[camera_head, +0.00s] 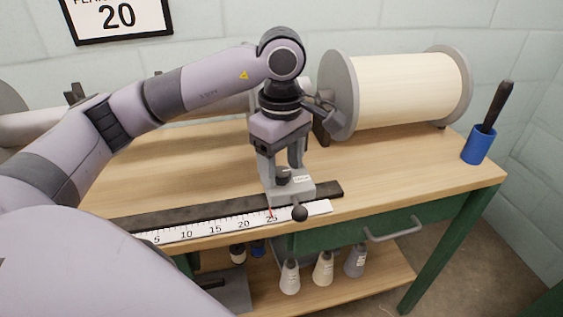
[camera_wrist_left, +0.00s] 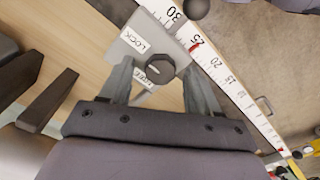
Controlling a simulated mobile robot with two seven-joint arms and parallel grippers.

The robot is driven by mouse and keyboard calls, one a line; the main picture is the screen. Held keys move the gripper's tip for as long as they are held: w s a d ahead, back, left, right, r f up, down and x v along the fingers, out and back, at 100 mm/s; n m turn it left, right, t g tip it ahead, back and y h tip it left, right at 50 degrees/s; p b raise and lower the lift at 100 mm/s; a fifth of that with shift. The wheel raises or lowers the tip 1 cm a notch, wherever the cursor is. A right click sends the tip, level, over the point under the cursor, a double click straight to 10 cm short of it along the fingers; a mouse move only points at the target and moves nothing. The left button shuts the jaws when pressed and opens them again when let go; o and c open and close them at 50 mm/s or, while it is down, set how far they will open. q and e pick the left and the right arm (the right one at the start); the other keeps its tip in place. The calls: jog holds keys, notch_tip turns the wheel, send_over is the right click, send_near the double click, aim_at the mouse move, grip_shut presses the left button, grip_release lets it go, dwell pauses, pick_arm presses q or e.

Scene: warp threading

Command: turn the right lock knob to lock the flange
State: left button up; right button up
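A grey lock block (camera_head: 295,190) sits on the dark rail at the table's front edge, by the 25 mark of the white ruler. On it is a dark knob (camera_head: 283,174), also seen in the left wrist view (camera_wrist_left: 161,84). The labels LOCK (camera_wrist_left: 134,41) and FREE (camera_wrist_left: 151,73) lie beside the knob, the second partly covered. My left gripper (camera_head: 281,172) points down over the block, its fingers on both sides of the knob. In the left wrist view the fingers (camera_wrist_left: 158,80) stand apart, with gaps to the knob. My right gripper is not in view.
A large spool (camera_head: 410,90) with grey flanges stands behind on the table. A black ball handle (camera_head: 299,213) sticks out at the block's front. A blue cup (camera_head: 478,146) with a dark-handled tool stands at the right corner. Several cones (camera_head: 323,268) stand on the lower shelf.

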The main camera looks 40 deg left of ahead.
aim_at(281, 171)
pick_arm(q)
jog(key=shift+r+p, duration=0.6)
jog(key=shift+r, duration=3)
